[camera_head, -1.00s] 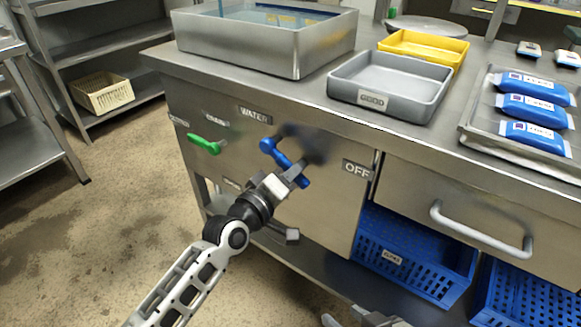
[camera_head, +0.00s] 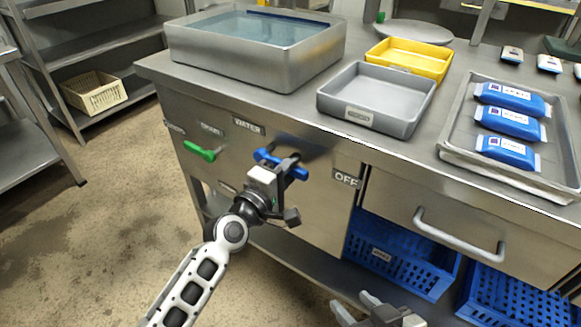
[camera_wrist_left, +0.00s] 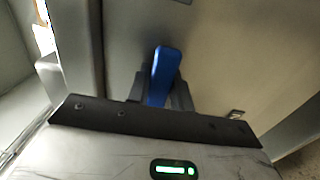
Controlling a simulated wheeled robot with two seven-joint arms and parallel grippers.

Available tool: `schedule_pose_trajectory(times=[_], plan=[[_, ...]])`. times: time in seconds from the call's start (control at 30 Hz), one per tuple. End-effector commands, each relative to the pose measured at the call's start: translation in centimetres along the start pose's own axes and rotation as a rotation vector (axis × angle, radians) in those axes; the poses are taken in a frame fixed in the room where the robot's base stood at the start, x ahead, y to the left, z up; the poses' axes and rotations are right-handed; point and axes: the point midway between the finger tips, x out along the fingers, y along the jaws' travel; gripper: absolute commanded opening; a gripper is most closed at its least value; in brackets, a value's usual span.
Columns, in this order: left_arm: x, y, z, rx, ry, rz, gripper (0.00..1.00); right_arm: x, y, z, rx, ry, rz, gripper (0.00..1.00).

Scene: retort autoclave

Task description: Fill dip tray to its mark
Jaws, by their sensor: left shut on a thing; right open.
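The steel dip tray (camera_head: 255,65) stands at the back left of the bench with clear bluish water (camera_head: 262,26) in it. My right gripper (camera_head: 378,312) is open and empty at the bottom edge of the head view.
A green handle (camera_head: 199,151) sits left of the blue one. A grey tray (camera_head: 408,118), a yellow tray (camera_head: 408,58) and a steel tray (camera_head: 462,150) with blue packs are on the bench. A drawer handle (camera_head: 458,236) projects at the right. Blue crates (camera_head: 400,262) stand below.

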Motion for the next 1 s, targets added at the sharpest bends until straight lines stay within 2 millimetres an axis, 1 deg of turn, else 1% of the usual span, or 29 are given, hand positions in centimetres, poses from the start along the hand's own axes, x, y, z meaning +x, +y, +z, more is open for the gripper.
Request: schedule_pose_trajectory(times=[0.37,0.4,0.43,0.47,0.7,0.8,0.87,0.97,1.0], plan=[[0.0,0.1,0.0,-0.017,0.000,0.001,0.00,-0.1,0.0,0.3,0.004,-0.007,0.002,0.44],[0.0,0.1,0.0,-0.017,0.000,0.001,0.30,-0.1,0.0,0.3,0.004,-0.008,0.002,0.44],[0.0,0.1,0.0,-0.017,0.000,0.002,0.38,-0.1,0.0,0.3,0.004,-0.009,0.002,0.44],[0.0,0.1,0.0,-0.016,0.000,0.002,0.44,-0.1,0.0,0.4,0.004,-0.009,0.002,0.44],[0.0,0.1,0.0,-0.012,0.000,0.001,0.44,0.0,0.1,0.2,0.003,-0.008,0.002,0.44],[-0.3,0.1,0.0,-0.011,0.000,0.001,0.44,0.0,0.1,0.1,0.002,-0.006,0.002,0.44],[-0.9,0.0,0.0,-0.011,0.001,0.000,0.44,-0.1,0.1,-0.1,0.001,-0.005,0.003,0.44],[-2.5,0.1,0.0,-0.011,0.001,-0.001,0.44,-0.3,0.1,-0.5,-0.002,0.003,0.005,0.44],[-3.3,0.1,0.0,-0.011,0.001,-0.002,0.44,-0.4,0.1,-0.8,-0.003,0.009,0.006,0.44]])
